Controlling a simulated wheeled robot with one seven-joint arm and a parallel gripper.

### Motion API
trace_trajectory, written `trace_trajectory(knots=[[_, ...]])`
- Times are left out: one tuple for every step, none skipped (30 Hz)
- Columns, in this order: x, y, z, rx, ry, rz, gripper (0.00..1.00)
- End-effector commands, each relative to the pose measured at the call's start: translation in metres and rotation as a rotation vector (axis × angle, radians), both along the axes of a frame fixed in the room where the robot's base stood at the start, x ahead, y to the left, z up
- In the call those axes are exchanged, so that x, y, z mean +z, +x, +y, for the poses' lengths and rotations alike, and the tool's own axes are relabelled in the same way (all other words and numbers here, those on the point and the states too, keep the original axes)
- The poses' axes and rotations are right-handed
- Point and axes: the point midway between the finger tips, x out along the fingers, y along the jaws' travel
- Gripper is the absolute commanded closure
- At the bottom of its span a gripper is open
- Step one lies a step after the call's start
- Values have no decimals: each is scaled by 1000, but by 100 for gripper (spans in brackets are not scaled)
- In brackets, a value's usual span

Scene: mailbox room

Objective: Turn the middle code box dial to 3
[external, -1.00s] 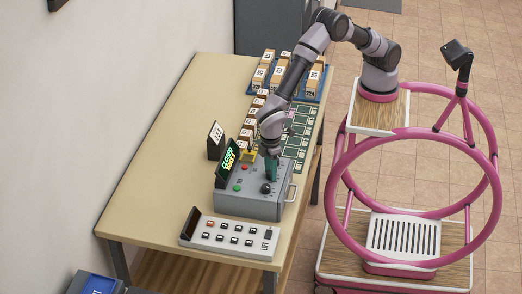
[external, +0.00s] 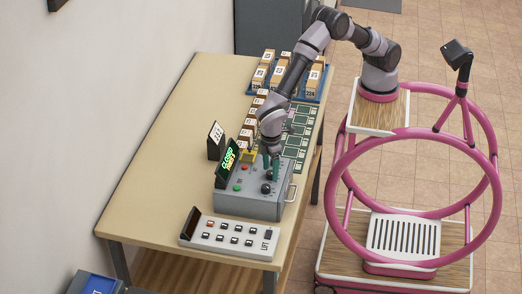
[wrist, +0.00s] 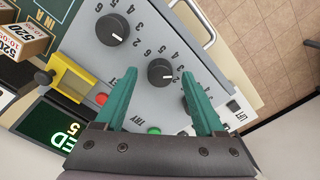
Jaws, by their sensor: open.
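The grey code box (external: 240,203) sits on the table with a row of black dials on its top. In the wrist view the middle dial (wrist: 161,72) shows between my fingertips in the picture, with numbers printed around it. Its white mark points toward the right of the picture; I cannot tell for sure which number it meets. Another dial (wrist: 113,29) is at upper left, and a third is mostly hidden by my right finger. My gripper (external: 271,172) has its teal fingers apart over the box; the fingers (wrist: 158,76) hold nothing. Whether they touch the dial is unclear.
A lit green display (external: 227,165) stands at the box's left. A red button (wrist: 102,99) and a green button (wrist: 154,130) are beside the dials. A handle (external: 291,192) is on the box's right side. A white switch panel (external: 232,235) lies in front.

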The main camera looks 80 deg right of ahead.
Motion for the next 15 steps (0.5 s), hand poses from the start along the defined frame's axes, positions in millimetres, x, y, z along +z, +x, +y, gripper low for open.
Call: trace_trajectory(knots=[[9, 0, 1, 0, 3, -2, 29], [14, 1, 1, 0, 3, -2, 29], [22, 1, 1, 1, 5, -3, 29], [28, 1, 1, 1, 4, -3, 29], [35, 1, 1, 1, 4, -3, 29], [43, 1, 1, 0, 4, -3, 29], [49, 1, 1, 0, 4, -3, 29], [55, 1, 0, -1, 3, -2, 29], [63, 1, 1, 0, 5, -3, 29], [69, 1, 1, 0, 4, -2, 29], [74, 1, 1, 0, 4, -2, 29], [80, 1, 1, 0, 3, -2, 29], [84, 1, 1, 0, 3, -2, 29], [87, 1, 1, 0, 3, -2, 29], [92, 1, 1, 0, 3, -2, 29]])
